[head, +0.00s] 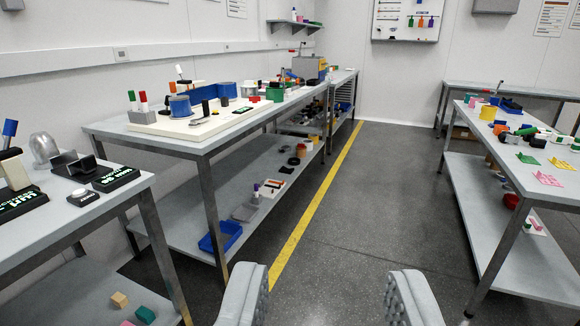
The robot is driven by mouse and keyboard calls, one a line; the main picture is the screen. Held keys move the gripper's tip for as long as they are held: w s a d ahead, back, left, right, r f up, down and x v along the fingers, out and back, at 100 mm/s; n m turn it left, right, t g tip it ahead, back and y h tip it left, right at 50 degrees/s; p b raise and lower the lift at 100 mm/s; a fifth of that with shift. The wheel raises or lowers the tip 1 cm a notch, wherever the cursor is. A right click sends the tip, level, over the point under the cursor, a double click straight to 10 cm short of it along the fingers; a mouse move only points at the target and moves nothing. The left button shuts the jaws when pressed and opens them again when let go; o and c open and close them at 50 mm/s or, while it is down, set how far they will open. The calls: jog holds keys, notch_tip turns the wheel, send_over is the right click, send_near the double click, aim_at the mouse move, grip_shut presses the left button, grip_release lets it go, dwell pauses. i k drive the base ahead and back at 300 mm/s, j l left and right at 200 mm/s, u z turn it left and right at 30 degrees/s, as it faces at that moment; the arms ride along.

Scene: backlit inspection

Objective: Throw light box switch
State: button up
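My gripper (327,274) is open and empty at the bottom of the view, its two grey ribbed fingers wide apart above the dark floor. It is well short of the benches and touches nothing. A flat white slab (178,128) on the middle left bench may be the light box; several coloured items stand on it. I cannot make out a switch on it. On the near left bench, black blocks with green lettering (116,179) stand beside a lever-like device (14,170); the lettering is too small to read surely.
The near left bench (75,225) and middle left bench (205,148) stand left of a yellow floor line (312,205). A right bench (540,190) holds coloured items and pink and green notes. The aisle floor (385,190) between is clear. A blue bin (220,237) sits on a lower shelf.

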aim_at(179, 71)
jog(key=i+u, duration=0.15)
jog(key=i, duration=0.3)
jog(key=i+l+u, duration=0.2)
jog(key=i, duration=0.25)
jog(key=i+u, duration=0.15)
jog(key=i, duration=0.3)
jog(key=i+l+u, duration=0.2)
jog(key=i, duration=0.25)
jog(key=i+l+u, duration=0.1)
jog(key=i+u, duration=0.25)
jog(key=i+l+u, duration=0.15)
jog(key=i+u, duration=0.2)
jog(key=i+l+u, duration=0.35)
jog(key=j, duration=0.05)
